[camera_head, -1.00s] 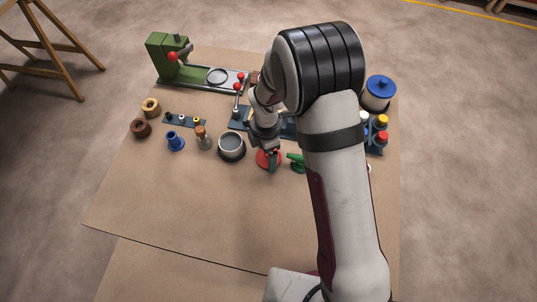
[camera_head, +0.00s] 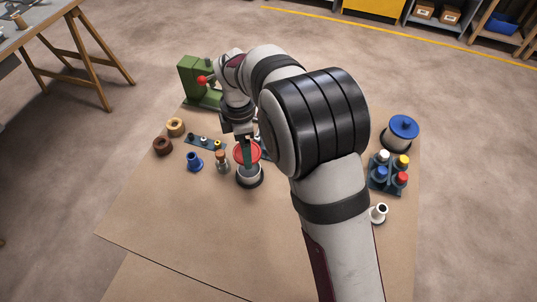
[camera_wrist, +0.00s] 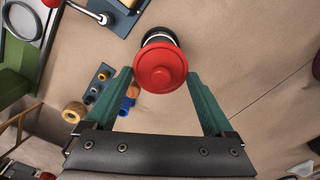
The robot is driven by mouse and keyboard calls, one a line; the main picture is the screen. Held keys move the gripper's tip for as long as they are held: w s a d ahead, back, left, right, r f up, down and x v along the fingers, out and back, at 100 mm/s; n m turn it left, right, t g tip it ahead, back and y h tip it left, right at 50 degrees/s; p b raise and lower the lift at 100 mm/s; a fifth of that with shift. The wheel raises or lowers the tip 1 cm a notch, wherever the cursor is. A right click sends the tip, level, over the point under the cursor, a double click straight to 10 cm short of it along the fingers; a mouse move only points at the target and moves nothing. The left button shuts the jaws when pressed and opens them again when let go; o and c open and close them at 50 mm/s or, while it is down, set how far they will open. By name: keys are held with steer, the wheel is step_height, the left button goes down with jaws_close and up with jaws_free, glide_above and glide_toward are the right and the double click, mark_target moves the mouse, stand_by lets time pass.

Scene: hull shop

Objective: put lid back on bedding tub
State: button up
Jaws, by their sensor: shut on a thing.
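The bedding tub (camera_head: 248,176) is a round pale tub with a dark base, standing on the brown work surface. The red lid (camera_head: 241,157) is above the tub's mouth and hides part of it. My gripper (camera_head: 246,153) points down and is shut on the lid. In the wrist view, the red lid (camera_wrist: 160,68) with its small round knob sits between my two green fingers. Part of the tub (camera_wrist: 159,36) shows beyond the lid's upper edge, so the two do not line up in that view. I cannot tell whether lid and rim touch.
A brown-topped bottle (camera_head: 222,161) and a blue spool-shaped piece (camera_head: 194,161) stand close left of the tub. A green machine (camera_head: 199,82) is behind. A blue-lidded pot (camera_head: 402,131) and a rack of coloured caps (camera_head: 388,173) are at right. The front surface is clear.

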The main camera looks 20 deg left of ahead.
steer(key=shift+f, duration=3.1)
steer(key=shift+f, duration=0.15)
steer(key=o, duration=1)
steer(key=shift+o, duration=0.2)
steer(key=shift+r, duration=3.55)
jaws_close()
